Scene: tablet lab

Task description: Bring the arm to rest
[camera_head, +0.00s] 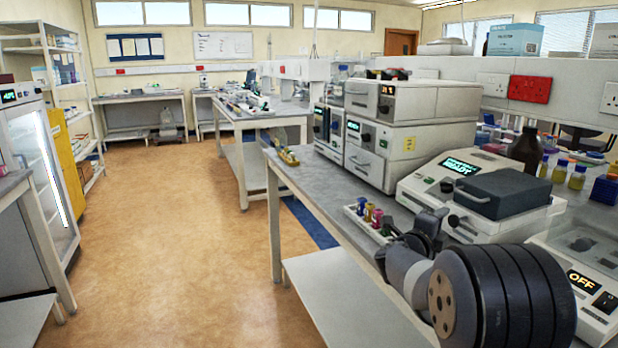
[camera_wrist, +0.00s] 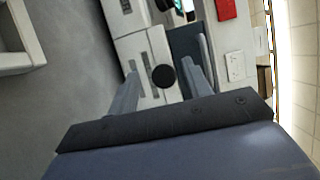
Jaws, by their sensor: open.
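My gripper (camera_head: 425,228) is near the front edge of the bench in the head view, beside the white instrument with the lit READY display (camera_head: 466,168). My dark wrist and arm links fill the lower right there and hide part of the bench. In the wrist view my gripper (camera_wrist: 166,68) is open, its two grey fingers apart with nothing held between them. Beyond the fingers is the white instrument's front with a round black knob (camera_wrist: 163,77). I cannot tell the exact gap between the fingertips and the instrument.
A small rack with coloured items (camera_head: 370,214) sits close by my gripper. Stacked white instruments (camera_head: 390,100) stand behind it. A brown bottle (camera_head: 525,148) and a device reading OFF (camera_head: 582,283) are to the right. The tan floor (camera_head: 170,240) on the left is open.

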